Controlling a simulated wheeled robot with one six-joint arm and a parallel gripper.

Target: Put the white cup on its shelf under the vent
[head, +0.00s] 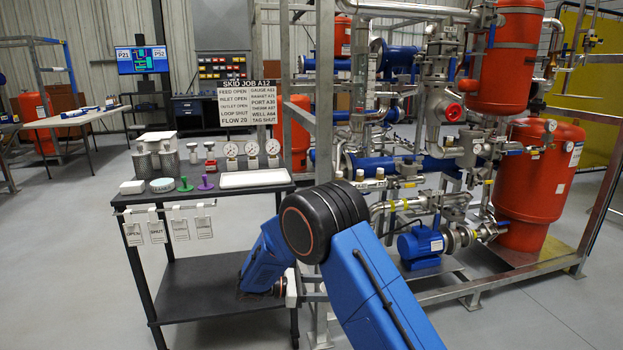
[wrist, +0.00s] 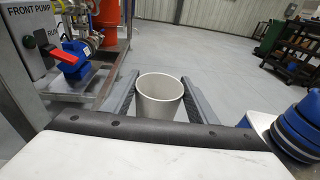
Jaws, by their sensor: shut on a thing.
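The white cup (wrist: 160,98) is in the wrist view, with its open round mouth toward the camera and its inside empty. My gripper (wrist: 160,84) has one grey finger on each side of the cup and is shut on it. Below the cup is clear grey floor. In the head view my blue arm reaches down in front of the skid, and the gripper and cup are hidden or too small to tell. I cannot make out the shelf or the vent in either view.
A black cart (head: 225,272) with gauges, plugs and hanging tags stands left of my arm. The pipe skid (head: 480,290) with red tanks and a blue pump (head: 421,243) is at right. A front pump box (wrist: 28,50) with a red-handled switch is at left in the wrist view.

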